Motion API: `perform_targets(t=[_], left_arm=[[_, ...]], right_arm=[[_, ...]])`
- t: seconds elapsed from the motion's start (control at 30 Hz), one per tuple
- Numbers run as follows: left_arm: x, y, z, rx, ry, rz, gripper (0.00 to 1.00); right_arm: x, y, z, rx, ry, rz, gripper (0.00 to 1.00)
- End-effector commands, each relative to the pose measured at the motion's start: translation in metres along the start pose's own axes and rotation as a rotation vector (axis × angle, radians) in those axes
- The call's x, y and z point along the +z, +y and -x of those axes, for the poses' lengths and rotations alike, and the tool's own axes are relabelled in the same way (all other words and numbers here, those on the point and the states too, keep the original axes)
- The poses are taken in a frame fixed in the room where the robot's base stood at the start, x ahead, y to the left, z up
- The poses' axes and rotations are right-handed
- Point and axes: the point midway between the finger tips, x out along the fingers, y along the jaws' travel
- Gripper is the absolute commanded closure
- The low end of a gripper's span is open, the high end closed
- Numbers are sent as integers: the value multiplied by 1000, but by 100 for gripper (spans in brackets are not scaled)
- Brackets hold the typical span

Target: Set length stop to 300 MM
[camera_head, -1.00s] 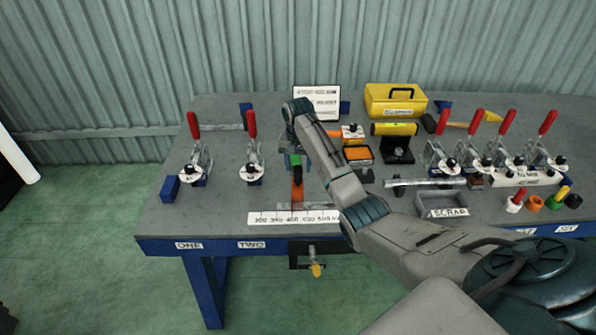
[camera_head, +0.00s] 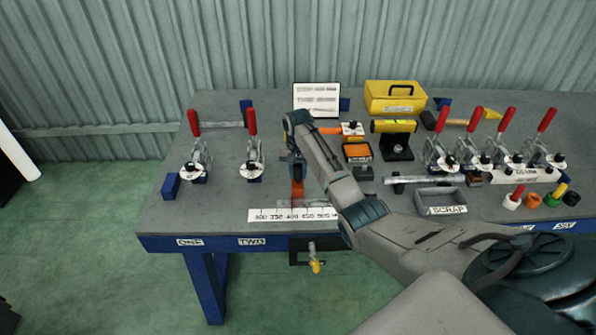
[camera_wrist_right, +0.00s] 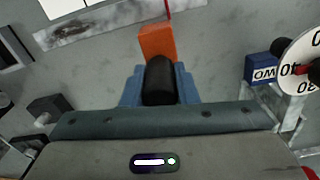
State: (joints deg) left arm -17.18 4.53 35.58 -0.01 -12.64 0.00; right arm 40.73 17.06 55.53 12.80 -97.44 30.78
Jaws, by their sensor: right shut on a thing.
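The length stop has an orange block (camera_wrist_right: 158,42) with a black rounded handle (camera_wrist_right: 160,80) in front of it in the right wrist view. The blue fingers of my right gripper (camera_wrist_right: 160,92) lie on both sides of this handle and are shut on it. In the head view the orange block (camera_head: 297,188) sits behind the left part of the white scale strip (camera_head: 292,214) at the table's front edge. My right gripper (camera_head: 297,168) is just behind the block there, partly hidden by my wrist. The exact mark is too small to read. My left gripper is not in view.
Toggle clamps with red handles (camera_head: 252,125) stand left of my arm, and several more stand at the right. The grey scrap bin (camera_head: 440,200), a metal tube (camera_head: 423,179) and an orange-topped box (camera_head: 357,152) are right of my forearm. A yellow case (camera_head: 395,97) is behind.

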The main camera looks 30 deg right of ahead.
Motion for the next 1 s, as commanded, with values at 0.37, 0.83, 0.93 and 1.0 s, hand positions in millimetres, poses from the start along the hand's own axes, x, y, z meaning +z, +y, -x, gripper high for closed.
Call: perform_targets(t=[0.37, 0.83, 0.93, 1.0], left_arm=[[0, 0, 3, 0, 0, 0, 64], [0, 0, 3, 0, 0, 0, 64], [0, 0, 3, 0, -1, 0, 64], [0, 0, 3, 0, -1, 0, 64]], right_arm=[[9, -60, 1, -4, 0, 1, 100], [9, -68, 2, 1, 3, -1, 60], [10, -68, 1, 1, 2, 0, 51], [10, -68, 1, 1, 1, 0, 51]])
